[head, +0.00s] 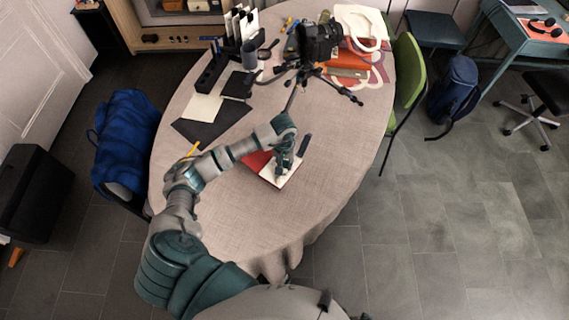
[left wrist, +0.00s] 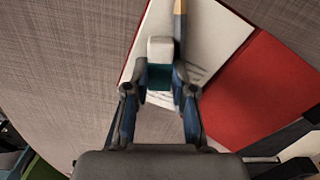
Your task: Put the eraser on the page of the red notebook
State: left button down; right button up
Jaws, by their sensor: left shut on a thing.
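The red notebook lies open on the table, with its red cover (head: 256,161) to the left and a white page (head: 291,178) to the right in the head view. In the left wrist view the red cover (left wrist: 265,90) is at the right and the white page (left wrist: 212,32) at the top. My left gripper (head: 280,174) is over the notebook, shut on the eraser (left wrist: 161,50), a small block with a white end and a teal part. The eraser is over the page's edge area in the wrist view. I cannot tell whether it touches the page. My right gripper is not in view.
A slim dark object (head: 304,146) is at the page's far edge. Black and white sheets (head: 203,107) lie farther back left. A tripod with a camera (head: 318,40) stands at the back. The cloth-covered table (head: 330,185) is clear to the right and in front.

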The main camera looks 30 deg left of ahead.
aim_at(286, 166)
pick_arm(q)
jog(key=shift+s+a+f, duration=0.1)
jog(key=shift+s+f, duration=0.05)
jog(key=shift+f, duration=0.1)
jog(key=c, duration=1.1)
grip_release()
jog(key=shift+d, duration=0.25)
jog(key=shift+o, duration=0.6)
jog(key=shift+d, duration=0.3)
jog(key=shift+d+r, duration=0.2)
jog(key=shift+d, duration=0.2)
jog(key=shift+a+f, duration=0.1)
jog(key=shift+a, duration=0.55)
notch_tip(286, 166, up, 12)
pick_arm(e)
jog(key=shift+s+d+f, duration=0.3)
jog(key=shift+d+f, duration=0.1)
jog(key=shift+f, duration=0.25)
